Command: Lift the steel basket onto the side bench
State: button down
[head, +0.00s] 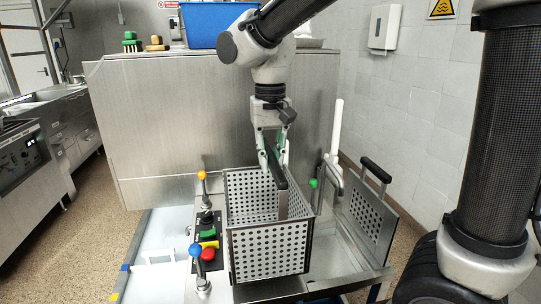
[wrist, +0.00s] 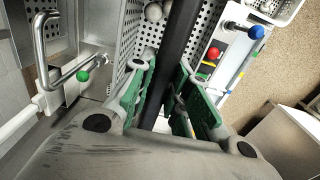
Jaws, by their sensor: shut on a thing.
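The steel basket (head: 268,250) is an open-topped box with perforated walls, upright in the middle of the head view. A dark handle bar (head: 280,183) runs over it. My gripper (head: 270,158) comes down from above and is shut on this handle. In the wrist view, the green-padded fingers (wrist: 170,100) sit on both sides of the dark bar (wrist: 178,45), with the perforated basket wall (wrist: 128,72) beside them. Pale round things (wrist: 153,11) show inside the basket. The basket's underside is hidden. I cannot tell for sure which surface is the side bench.
Left of the basket are an orange-knobbed lever (head: 202,175), a blue-knobbed lever (head: 195,250) and a red button (head: 208,254). A perforated panel (head: 367,222) and a white upright handle (head: 337,125) stand right. A steel cabinet (head: 150,110) rises behind, with a blue bin (head: 212,24) on top.

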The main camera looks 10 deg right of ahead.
jog(key=shift+f, duration=2.2)
jog(key=c, duration=1.3)
grip_release()
notch_tip(320, 180, up, 12)
